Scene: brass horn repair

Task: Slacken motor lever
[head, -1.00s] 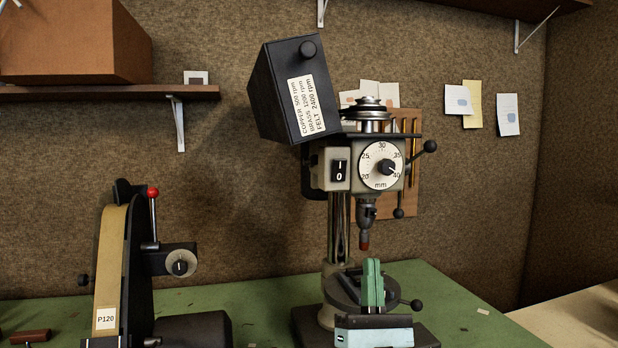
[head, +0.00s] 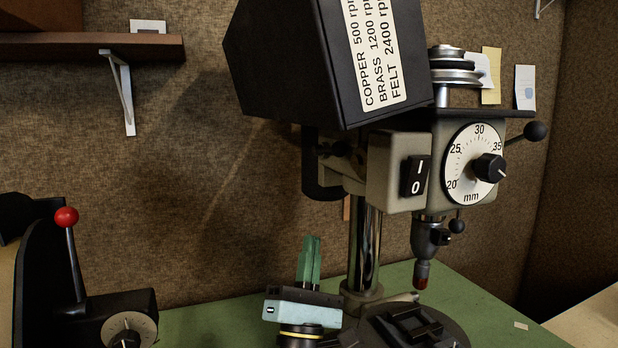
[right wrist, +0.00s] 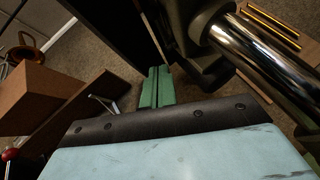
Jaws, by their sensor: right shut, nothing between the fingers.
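The drill press has a grey head (head: 398,172) with a 0/I switch and a mm dial. Its black belt cover (head: 300,65) is swung up and tilted, baring the stepped pulleys (head: 455,68). A dark motor-like body (head: 317,180) shows behind the head, left of the column. A small dark knob (head: 342,148) sits near it in shadow; I cannot tell if this is the motor lever. My right gripper (head: 311,242) is shut and empty, pointing up, left of the column and below the motor-like body. Its green fingers (right wrist: 157,75) also show closed in the right wrist view.
A sander with a red-balled lever (head: 66,217) stands at the left. A ball-ended handle (head: 535,131) sticks out right of the press head. The chrome column (head: 364,245) rises right of my gripper. A wall shelf (head: 90,50) hangs at upper left.

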